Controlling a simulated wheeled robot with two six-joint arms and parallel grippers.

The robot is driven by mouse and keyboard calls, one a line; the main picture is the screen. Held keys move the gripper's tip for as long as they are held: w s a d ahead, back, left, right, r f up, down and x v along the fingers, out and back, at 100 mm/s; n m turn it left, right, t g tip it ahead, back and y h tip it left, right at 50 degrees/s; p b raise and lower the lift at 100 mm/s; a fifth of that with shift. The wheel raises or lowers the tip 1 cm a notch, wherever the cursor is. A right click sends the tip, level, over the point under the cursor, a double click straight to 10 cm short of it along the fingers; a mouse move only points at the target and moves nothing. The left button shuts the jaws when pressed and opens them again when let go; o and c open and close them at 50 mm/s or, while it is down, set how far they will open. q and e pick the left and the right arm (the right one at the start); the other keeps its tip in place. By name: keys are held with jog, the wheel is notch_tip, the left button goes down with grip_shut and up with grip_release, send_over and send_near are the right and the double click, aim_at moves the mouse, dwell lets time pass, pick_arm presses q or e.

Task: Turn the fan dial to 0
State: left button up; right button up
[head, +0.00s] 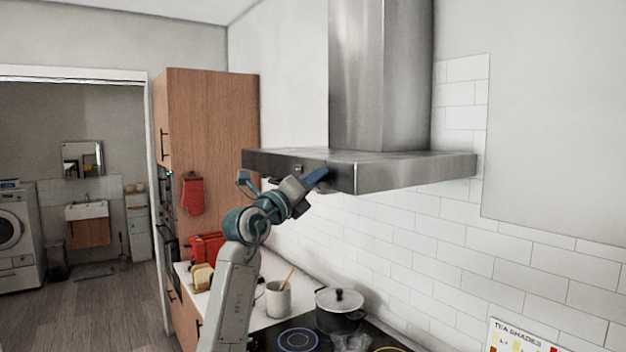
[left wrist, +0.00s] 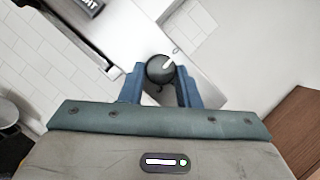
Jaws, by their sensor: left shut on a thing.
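The fan dial (left wrist: 159,68) is a dark round knob with a white pointer mark, set in the metal front of the range hood (head: 400,172). In the left wrist view it sits between the two blue fingers of my left gripper (left wrist: 160,88), which is shut on it. The white mark points to the upper right in that view. In the head view my left gripper (head: 318,179) is at the front face of the hood, and it hides the dial there. The numbers around the dial cannot be read. My right gripper is not in view.
Below the hood, a dark pot (head: 340,312) stands on the cooktop. A light crock with a utensil (head: 278,300) and a red toaster-like appliance (head: 206,247) stand on the counter. A tall wooden cabinet (head: 215,120) stands behind.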

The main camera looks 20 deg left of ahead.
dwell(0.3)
pick_arm(q)
jog(key=o, duration=1)
jog(key=shift+c, duration=0.2)
jog(key=shift+f, duration=0.1)
jog(key=b+v, duration=0.6)
jog(key=v, duration=0.4)
jog(key=shift+s+a, duration=0.15)
jog(key=shift+s, duration=0.2)
